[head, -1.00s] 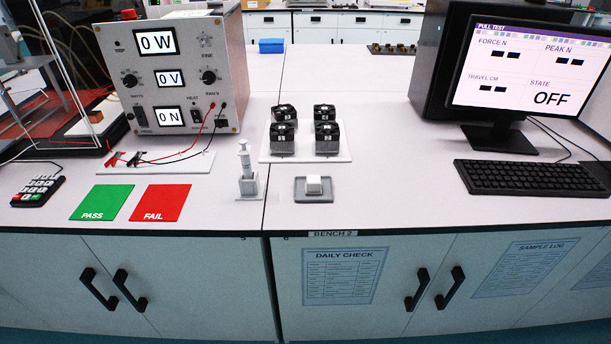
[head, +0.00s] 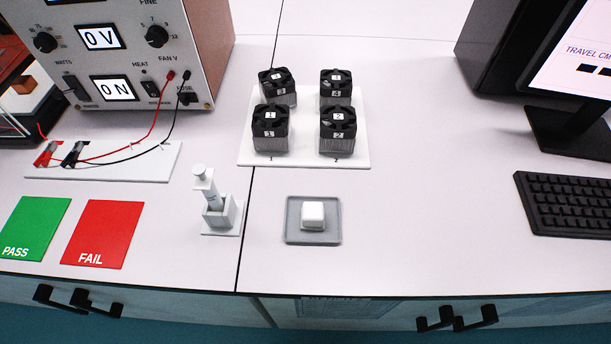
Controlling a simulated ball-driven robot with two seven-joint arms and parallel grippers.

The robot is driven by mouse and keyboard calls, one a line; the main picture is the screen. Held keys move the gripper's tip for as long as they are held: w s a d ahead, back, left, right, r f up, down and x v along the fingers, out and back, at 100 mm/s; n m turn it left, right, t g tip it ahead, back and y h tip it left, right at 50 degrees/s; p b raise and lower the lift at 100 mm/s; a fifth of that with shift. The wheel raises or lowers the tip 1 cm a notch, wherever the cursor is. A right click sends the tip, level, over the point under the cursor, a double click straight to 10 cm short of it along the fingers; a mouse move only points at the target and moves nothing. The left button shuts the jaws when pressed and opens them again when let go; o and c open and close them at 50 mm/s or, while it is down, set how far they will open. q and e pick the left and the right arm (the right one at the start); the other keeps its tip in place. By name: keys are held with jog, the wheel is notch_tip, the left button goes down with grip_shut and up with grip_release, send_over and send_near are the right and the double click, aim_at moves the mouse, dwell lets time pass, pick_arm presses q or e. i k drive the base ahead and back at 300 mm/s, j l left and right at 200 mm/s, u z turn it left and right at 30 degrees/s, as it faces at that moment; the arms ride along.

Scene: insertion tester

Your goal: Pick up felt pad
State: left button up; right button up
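What looks like the felt pad is a small white block (head: 312,215) with rounded edges. It sits on a shallow grey tray (head: 293,234) near the front of the bench, right of the bench seam. Nothing covers it or touches it from above. Neither of my grippers shows in the head view.
A white plate (head: 245,152) with several numbered black fans on metal blocks (head: 271,128) stands behind the tray. Red FAIL (head: 103,230) and green PASS (head: 35,225) mats lie further left. A keyboard (head: 570,205) is right. Bench between is clear.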

aim_at(312, 213)
jog(key=u, duration=1.65)
jog(key=z, duration=1.65)
jog(key=k+j+z, duration=0.15)
jog(key=j, duration=0.25)
jog(key=k+j+z, duration=0.2)
jog(key=j, duration=0.2)
jog(key=j+z, duration=0.15)
jog(key=j, duration=0.2)
jog(key=k+j+z, duration=0.15)
jog(key=k+j, duration=0.1)
jog(key=j, duration=0.1)
